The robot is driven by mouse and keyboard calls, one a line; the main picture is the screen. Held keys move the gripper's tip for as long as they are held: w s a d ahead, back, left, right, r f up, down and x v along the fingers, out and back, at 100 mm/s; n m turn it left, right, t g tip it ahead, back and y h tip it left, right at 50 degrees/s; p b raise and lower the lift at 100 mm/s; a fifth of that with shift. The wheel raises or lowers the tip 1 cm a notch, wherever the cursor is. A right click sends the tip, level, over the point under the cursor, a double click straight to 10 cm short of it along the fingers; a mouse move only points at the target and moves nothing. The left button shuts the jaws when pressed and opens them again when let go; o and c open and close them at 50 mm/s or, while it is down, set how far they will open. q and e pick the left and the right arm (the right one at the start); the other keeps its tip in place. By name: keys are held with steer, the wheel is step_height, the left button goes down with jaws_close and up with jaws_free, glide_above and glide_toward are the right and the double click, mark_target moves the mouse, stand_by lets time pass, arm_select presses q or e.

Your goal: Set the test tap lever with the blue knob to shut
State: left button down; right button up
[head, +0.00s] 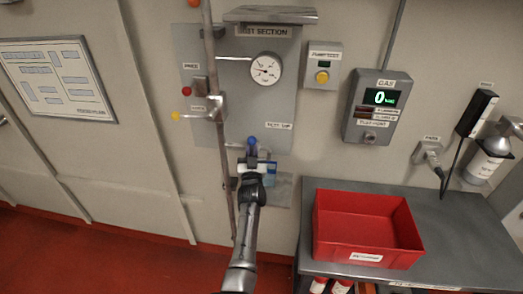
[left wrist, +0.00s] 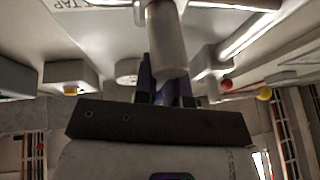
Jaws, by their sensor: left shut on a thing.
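The test tap's blue knob (head: 252,141) shows on the lower part of the grey test section panel (head: 262,110), left of the test tap label (head: 279,125). My left gripper (head: 253,160) is at the tap, just below the knob, and is shut on the tap lever. In the left wrist view a grey rounded bar (left wrist: 167,42) comes down to my left gripper's dark blue fingers (left wrist: 165,90). The fingers and wrist hide most of the lever, so its exact angle is unclear. My right gripper is in neither view.
A vertical pipe (head: 222,150) runs just left of my left arm. Levers with red (head: 186,91) and yellow (head: 175,116) knobs are on the panel's left. A round gauge (head: 266,68) is above. A red bin (head: 367,255) stands on the bench at right.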

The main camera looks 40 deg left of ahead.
arm_select(q)
steer(key=shift+s+a+f+n+g, duration=0.1)
steer(key=shift+f+n+g, duration=0.3)
steer(key=shift+f, duration=0.3)
steer(key=c, duration=1.5)
jaws_free()
steer(key=shift+o, duration=1.3)
steer(key=shift+a+r, duration=0.1)
steer(key=shift+r, duration=0.15)
steer(key=shift+d, duration=0.2)
